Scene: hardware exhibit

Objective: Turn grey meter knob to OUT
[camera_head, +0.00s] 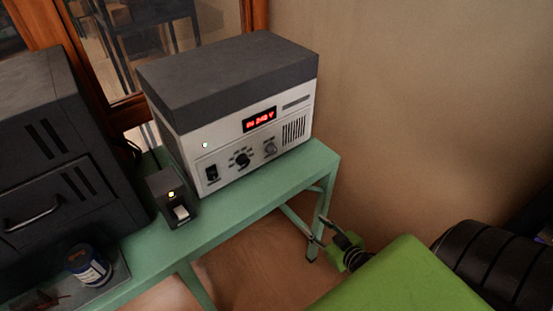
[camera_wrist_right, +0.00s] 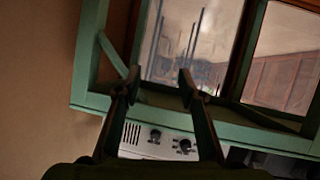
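The grey meter knob (camera_head: 270,147) sits on the white front panel of the meter (camera_head: 232,130), at the right of a black knob (camera_head: 242,160). The pointer direction is too small to read. A red lit display (camera_head: 260,119) is above the knobs. My right gripper (camera_head: 322,232) is right of and below the meter, beside the table's right end, apart from the knob. In the right wrist view my right gripper (camera_wrist_right: 143,57) has its fingers spread with nothing between them; the grey knob (camera_wrist_right: 155,135) shows below the fingertips. My left gripper is not in view.
The meter stands on a green table (camera_head: 235,203). A small black switch box (camera_head: 173,197) with a lit lamp is left of it. A dark drawer cabinet (camera_head: 50,150) and a blue can (camera_head: 88,264) are further left. The wall is at the right.

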